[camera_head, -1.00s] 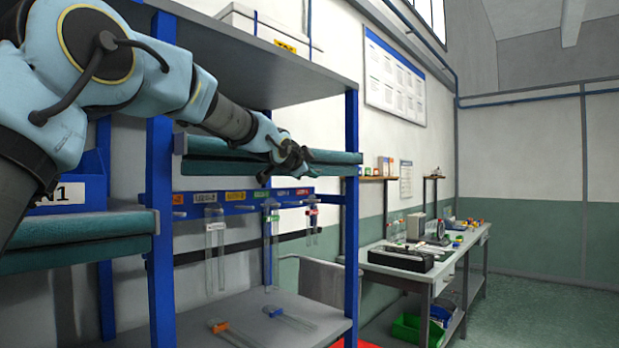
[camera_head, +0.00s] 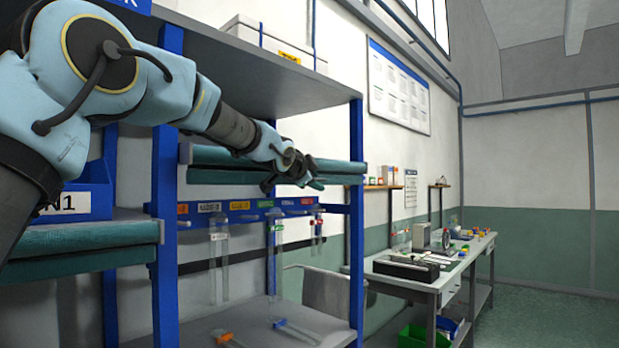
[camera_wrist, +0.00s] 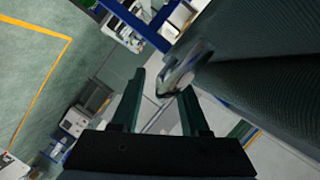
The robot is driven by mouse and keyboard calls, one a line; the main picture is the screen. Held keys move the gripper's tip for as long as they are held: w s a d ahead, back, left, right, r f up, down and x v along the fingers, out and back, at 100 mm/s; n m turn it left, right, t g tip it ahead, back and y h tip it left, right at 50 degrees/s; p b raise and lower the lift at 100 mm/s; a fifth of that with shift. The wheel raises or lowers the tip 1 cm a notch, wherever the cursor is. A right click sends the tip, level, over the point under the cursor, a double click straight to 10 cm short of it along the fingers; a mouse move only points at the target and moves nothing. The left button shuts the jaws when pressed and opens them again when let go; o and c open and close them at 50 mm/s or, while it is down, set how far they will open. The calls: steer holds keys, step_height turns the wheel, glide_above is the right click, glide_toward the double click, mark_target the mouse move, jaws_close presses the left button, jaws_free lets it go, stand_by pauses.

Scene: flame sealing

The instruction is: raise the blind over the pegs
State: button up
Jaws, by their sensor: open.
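The blind (camera_head: 215,165) is a rolled teal bundle high across the rack bay, just above the row of labelled pegs (camera_head: 265,206). The pegs and their coloured labels show below it, with clear tubes (camera_head: 219,262) hanging from some. My gripper (camera_head: 295,180) is at the front of the blind, near its right part. In the wrist view my gripper (camera_wrist: 163,103) is open, with a metal ring (camera_wrist: 185,68) at the dark green cloth roll (camera_wrist: 275,85) near its fingertips. I cannot tell whether the fingers touch the ring.
A second rolled blind (camera_head: 80,248) hangs in the left bay under a blue bin (camera_head: 85,195). Blue posts (camera_head: 357,240) bound the bay. Loose tubes (camera_head: 295,330) lie on the lower shelf (camera_head: 250,318). A workbench (camera_head: 440,262) stands to the right.

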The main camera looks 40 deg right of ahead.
steer(key=v, duration=1)
steer(key=shift+a+b, duration=0.15)
steer(key=shift+b, duration=0.25)
steer(key=shift+s, duration=0.25)
